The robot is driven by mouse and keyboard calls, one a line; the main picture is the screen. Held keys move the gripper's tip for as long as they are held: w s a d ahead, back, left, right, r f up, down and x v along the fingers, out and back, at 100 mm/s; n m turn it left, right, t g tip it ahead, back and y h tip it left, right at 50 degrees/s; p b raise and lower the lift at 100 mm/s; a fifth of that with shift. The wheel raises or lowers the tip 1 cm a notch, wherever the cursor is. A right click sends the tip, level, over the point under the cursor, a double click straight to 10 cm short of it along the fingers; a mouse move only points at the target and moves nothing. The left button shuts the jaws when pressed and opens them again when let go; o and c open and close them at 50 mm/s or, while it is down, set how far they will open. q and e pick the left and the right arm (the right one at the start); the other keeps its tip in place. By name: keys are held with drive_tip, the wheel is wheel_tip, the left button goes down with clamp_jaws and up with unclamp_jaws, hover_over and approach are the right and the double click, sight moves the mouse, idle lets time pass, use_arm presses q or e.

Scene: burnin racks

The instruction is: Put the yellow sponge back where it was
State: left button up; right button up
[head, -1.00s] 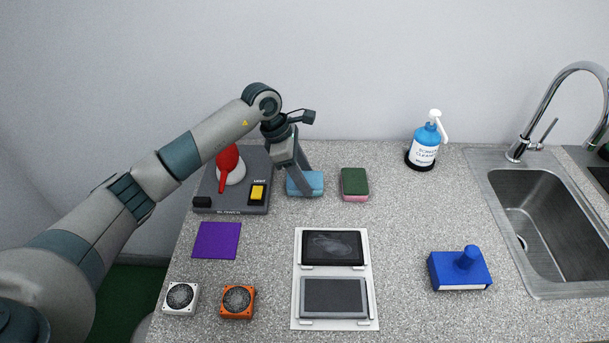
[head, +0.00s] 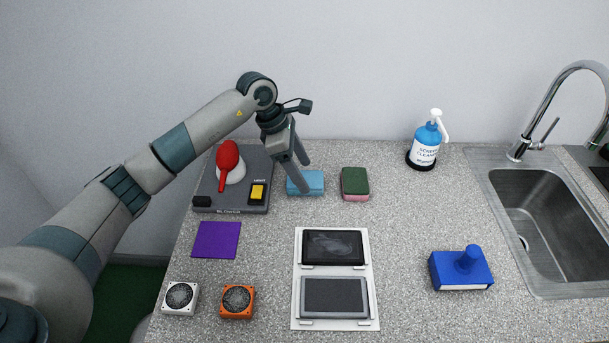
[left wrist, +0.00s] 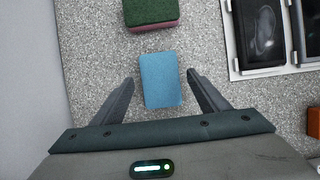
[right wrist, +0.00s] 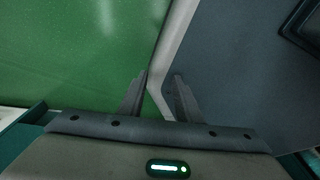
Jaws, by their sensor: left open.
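I see no yellow sponge in any view. A blue sponge (head: 313,182) lies on the counter, right of the grey device; it also shows in the left wrist view (left wrist: 161,80). A green sponge with a pink underside (head: 355,183) lies just right of it, and shows in the left wrist view (left wrist: 152,11). My left gripper (head: 307,178) is open and empty above the blue sponge, its fingers on either side of it in the left wrist view. My right gripper (right wrist: 161,76) is outside the head view; its fingers stand apart with nothing held between them.
The grey device (head: 231,203) carries a red-and-white part and a yellow switch. A purple cloth (head: 216,240), two fans, a white tray (head: 301,272), a blue block with a knob (head: 460,271), a cleaner bottle (head: 425,145) and a sink (head: 545,220) surround free counter.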

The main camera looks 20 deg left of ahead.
use_arm(q)
drive_tip(key=shift+a+r, duration=0.3)
drive_tip(key=shift+r, duration=0.25)
drive_tip(key=b+v, duration=0.3)
drive_tip(key=v, duration=0.5)
drive_tip(key=shift+r, duration=0.3)
use_arm(e)
drive_tip(key=w+a+r+t+y, duration=0.1)
drive_tip(key=w+a+t, duration=0.2)
drive_tip(key=w, duration=1.1)
drive_tip(key=a, duration=0.2)
drive_tip(key=shift+a+r+t, duration=0.3)
drive_tip(key=shift+a+r, duration=0.1)
use_arm(q)
drive_tip(key=shift+s+a, duration=0.1)
use_arm(e)
drive_tip(key=shift+s, duration=0.1)
